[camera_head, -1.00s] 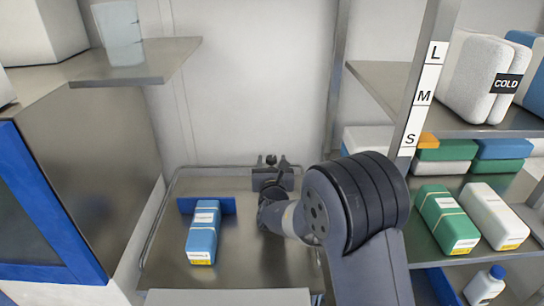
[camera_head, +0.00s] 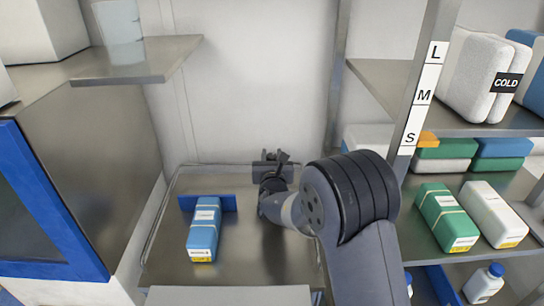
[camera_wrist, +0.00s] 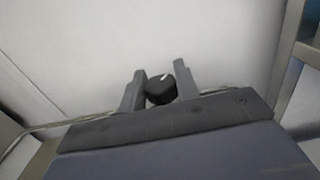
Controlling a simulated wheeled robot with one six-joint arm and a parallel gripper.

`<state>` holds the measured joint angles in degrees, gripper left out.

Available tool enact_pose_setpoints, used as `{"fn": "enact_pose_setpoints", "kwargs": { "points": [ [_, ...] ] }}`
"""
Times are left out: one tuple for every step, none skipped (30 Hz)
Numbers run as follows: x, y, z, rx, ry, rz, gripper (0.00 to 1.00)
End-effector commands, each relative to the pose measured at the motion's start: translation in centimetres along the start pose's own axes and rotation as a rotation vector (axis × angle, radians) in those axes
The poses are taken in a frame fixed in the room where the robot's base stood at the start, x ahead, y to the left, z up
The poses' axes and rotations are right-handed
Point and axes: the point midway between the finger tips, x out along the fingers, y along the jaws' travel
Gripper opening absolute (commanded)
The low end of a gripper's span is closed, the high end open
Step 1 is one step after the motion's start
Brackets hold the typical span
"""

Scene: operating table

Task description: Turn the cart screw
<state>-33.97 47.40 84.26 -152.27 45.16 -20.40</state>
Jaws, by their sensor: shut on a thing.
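The cart screw shows as a black round knob (camera_wrist: 161,88) with a white mark on it, in the wrist view. My gripper (camera_wrist: 160,84) has its two grey fingers on either side of the knob and is shut on it. The knob's white mark points up and to the right. In the head view my gripper (camera_head: 270,165) is at the far edge of the metal cart (camera_head: 262,265). There the knob is hard to tell from the dark gripper parts.
A blue package (camera_head: 203,230) lies on the cart against a blue bracket (camera_head: 229,203). A shelf rack (camera_head: 405,120) with green, white and blue packs stands on the right. A steel shelf (camera_head: 150,60) juts out on the left. A pale wall stands behind the cart.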

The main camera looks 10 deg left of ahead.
Motion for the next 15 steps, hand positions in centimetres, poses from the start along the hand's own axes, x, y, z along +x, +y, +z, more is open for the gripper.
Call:
{"fn": "enact_pose_setpoints", "kwargs": {
  "points": [
    [0.0, -0.07, -0.01, 0.0, 0.0, -0.001, 0.13],
    [0.0, -0.08, -0.01, 0.0, 0.0, -0.002, 0.1],
    [0.0, -0.08, -0.02, 0.0, 0.0, -0.002, 0.08],
    [0.0, -0.09, -0.02, 0.0, 0.001, -0.002, 0.08],
    [0.0, -0.09, -0.02, 0.001, 0.0, -0.002, 0.08],
    [0.0, -0.08, -0.02, 0.001, 0.0, -0.004, 0.08],
    [0.0, -0.08, -0.02, 0.001, 0.0, -0.006, 0.08],
    [0.0, -0.06, -0.02, 0.001, 0.0, -0.009, 0.08],
    [-0.01, -0.04, -0.02, 0.001, 0.0, -0.015, 0.08],
    [-0.01, -0.04, -0.03, 0.002, 0.0, -0.021, 0.08],
    [-0.02, -0.01, -0.02, 0.001, 0.0, -0.027, 0.08],
    [-0.02, 0.02, -0.03, 0.002, 0.0, -0.039, 0.08],
    [-0.02, 0.05, -0.03, 0.002, 0.0, -0.048, 0.08],
    [-0.01, 0.04, -0.04, 0.003, 0.001, -0.06, 0.08],
    [0.0, 0.04, -0.04, 0.003, 0.001, -0.077, 0.08]
  ]
}}
